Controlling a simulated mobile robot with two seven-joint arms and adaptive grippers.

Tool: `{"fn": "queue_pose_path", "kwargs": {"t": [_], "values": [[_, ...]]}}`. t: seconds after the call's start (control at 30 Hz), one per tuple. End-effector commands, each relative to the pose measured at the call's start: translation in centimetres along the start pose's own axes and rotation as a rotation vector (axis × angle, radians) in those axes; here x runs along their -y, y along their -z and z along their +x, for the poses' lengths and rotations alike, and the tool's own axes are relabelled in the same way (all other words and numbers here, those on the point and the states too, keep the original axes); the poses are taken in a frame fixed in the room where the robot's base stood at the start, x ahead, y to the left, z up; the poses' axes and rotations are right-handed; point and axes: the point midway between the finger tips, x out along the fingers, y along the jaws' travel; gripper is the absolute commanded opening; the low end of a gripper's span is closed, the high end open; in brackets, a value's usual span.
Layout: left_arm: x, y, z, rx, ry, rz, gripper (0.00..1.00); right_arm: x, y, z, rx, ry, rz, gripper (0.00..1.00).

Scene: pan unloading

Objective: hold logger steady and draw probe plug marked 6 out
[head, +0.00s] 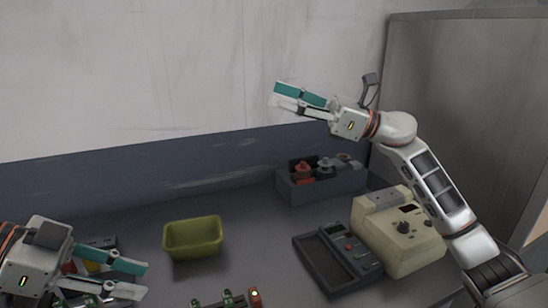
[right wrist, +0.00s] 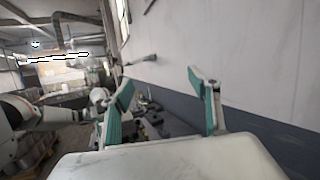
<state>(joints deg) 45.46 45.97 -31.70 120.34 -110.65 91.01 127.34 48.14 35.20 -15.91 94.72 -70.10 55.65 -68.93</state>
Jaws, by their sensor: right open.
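My right gripper (head: 273,94) is raised high in front of the wall, far above the table, open and empty. Its parted teal-padded fingers also show in the right wrist view (right wrist: 163,85).
A yellow-green tray (head: 193,252) stands mid-table. A grey bin (head: 325,190) with red and grey parts stands at the back. A dark keypad instrument (head: 342,258) and a beige box with a knob (head: 400,240) stand on the right, under my right arm. A grey panel rises behind.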

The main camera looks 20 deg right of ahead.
Motion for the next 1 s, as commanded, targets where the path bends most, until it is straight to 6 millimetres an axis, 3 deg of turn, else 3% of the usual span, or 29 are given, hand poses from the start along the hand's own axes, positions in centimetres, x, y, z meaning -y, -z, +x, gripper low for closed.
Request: {"fn": "queue_pose_path", "kwargs": {"t": [0.03,0.1,0.3,0.6,0.8,1.0], "values": [[0.0,0.0,0.0,0.000,0.000,0.000,0.28,-0.7,2.8,-0.1,-0.052,-0.020,-0.001,0.61],[0.0,0.0,0.0,0.000,0.000,0.000,0.28,-1.9,6.5,-0.3,-0.122,-0.052,-0.008,0.61],[0.0,0.0,0.0,0.000,0.000,0.000,0.28,-5.9,16.3,-1.9,-0.309,-0.163,-0.015,0.61],[0.0,0.0,0.0,0.000,0.000,0.000,0.28,-13.5,28.9,-6.6,-0.546,-0.363,0.010,0.61],[0.0,0.0,0.0,0.000,0.000,0.000,0.28,-17.4,33.5,-9.3,-0.636,-0.465,0.032,0.61],[0.0,0.0,0.0,0.000,0.000,0.000,0.28,-19.0,35.1,-10.1,-0.664,-0.503,0.041,0.61]]}}
